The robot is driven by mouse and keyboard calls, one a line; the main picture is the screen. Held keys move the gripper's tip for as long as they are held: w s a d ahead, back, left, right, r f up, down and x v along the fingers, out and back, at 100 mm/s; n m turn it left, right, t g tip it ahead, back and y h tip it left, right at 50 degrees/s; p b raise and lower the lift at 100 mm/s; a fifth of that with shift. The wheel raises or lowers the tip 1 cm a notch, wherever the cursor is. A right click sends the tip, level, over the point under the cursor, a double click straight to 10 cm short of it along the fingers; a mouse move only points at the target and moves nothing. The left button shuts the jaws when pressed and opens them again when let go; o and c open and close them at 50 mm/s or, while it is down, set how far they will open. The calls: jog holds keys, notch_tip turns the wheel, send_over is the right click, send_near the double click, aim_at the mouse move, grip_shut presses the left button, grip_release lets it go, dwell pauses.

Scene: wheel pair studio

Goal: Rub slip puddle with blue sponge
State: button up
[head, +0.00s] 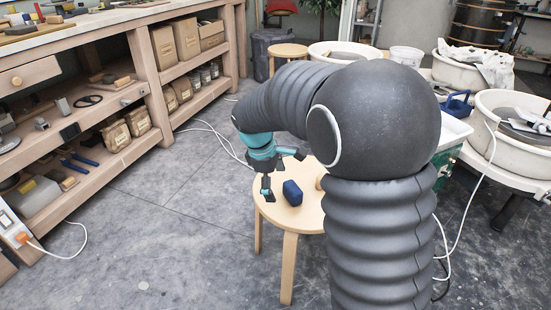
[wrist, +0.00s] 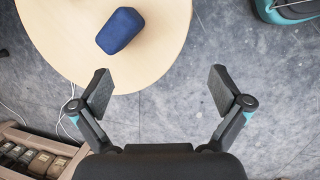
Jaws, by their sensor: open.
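The blue sponge (head: 292,193) is a dark blue block on the round pale wooden stool (head: 311,218). In the wrist view the sponge (wrist: 120,31) lies near the upper edge, on the stool top (wrist: 65,45). My gripper (head: 283,172) is above the stool, close to the sponge in the head view. In the wrist view my gripper (wrist: 161,90) has its two fingers wide apart with nothing between them; the sponge is beyond the fingertips, up and to the left. I cannot make out a slip puddle in either view; my arm hides part of the scene.
A wooden workbench (head: 80,107) with loaded shelves runs along the left. Pottery wheels with pale basins (head: 490,135) stand at the right. Another stool (head: 288,50) is behind. White cables cross the floor. Grey floor (head: 170,240) is open at front left.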

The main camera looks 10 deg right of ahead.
aim_at(291, 187)
jog(key=w+d+r+n+h, duration=0.1)
jog(key=w+r+n, duration=0.2)
jog(key=w+n, duration=0.35)
jog(key=shift+n, duration=0.85)
jog(key=x, duration=0.4)
jog(key=b+x, duration=0.1)
jog(key=x, duration=0.4)
jog(key=s+x, duration=0.1)
jog(key=x, duration=0.3)
jog(key=shift+s+d+f, duration=0.1)
jog(key=shift+d, duration=0.35)
jog(key=c, duration=1.1)
jog(key=o, duration=0.9)
jog(key=shift+c, duration=0.2)
